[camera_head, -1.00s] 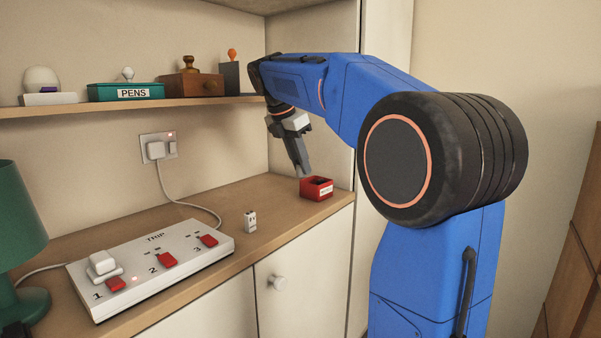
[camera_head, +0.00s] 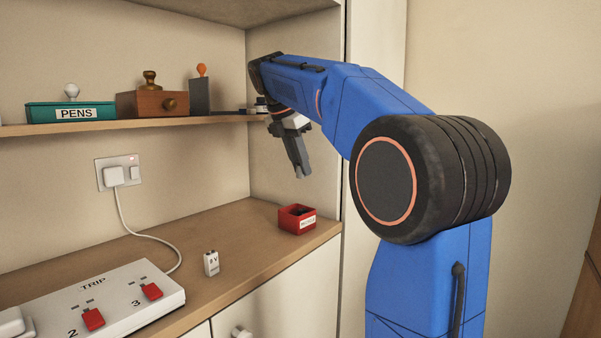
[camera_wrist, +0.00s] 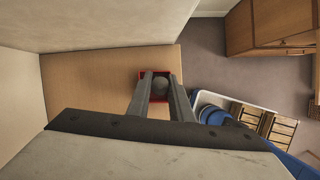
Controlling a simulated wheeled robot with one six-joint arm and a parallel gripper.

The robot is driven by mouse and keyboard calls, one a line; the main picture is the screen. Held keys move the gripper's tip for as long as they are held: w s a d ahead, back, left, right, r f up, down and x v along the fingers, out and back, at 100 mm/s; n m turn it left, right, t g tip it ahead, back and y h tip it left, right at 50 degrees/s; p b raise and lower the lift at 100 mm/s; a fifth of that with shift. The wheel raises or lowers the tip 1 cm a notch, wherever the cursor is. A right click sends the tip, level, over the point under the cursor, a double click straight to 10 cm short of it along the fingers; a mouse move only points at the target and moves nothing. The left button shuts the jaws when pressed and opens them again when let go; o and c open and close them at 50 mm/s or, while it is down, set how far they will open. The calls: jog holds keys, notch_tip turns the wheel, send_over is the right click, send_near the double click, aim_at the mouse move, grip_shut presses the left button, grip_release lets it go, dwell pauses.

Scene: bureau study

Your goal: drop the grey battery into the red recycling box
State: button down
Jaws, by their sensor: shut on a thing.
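The red recycling box (camera_head: 297,218) stands on the desk near its right end, open at the top, with a white label on its front. My gripper (camera_head: 299,175) points down above the box, clear of its rim. In the wrist view my gripper (camera_wrist: 160,88) is shut on the grey battery (camera_wrist: 160,86), which shows as a round grey end between the fingertips. The red box (camera_wrist: 154,98) shows beneath and around it in that view. In the head view the battery is too small and hidden to make out.
A white 9V block (camera_head: 211,263) stands on the desk left of the box. A power strip (camera_head: 100,305) with red switches lies front left. A shelf (camera_head: 190,122) holds a green pens box (camera_head: 85,112) and a wooden box (camera_head: 153,104). The desk around the red box is clear.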

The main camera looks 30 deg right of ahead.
jog(key=shift+w+d, duration=0.1)
jog(key=shift+d, duration=0.25)
jog(key=shift+f, duration=2.85)
jog(key=c, duration=1.5)
grip_release()
jog(key=shift+r, duration=0.1)
jog(key=v, duration=1.7)
jog(key=shift+r, duration=0.1)
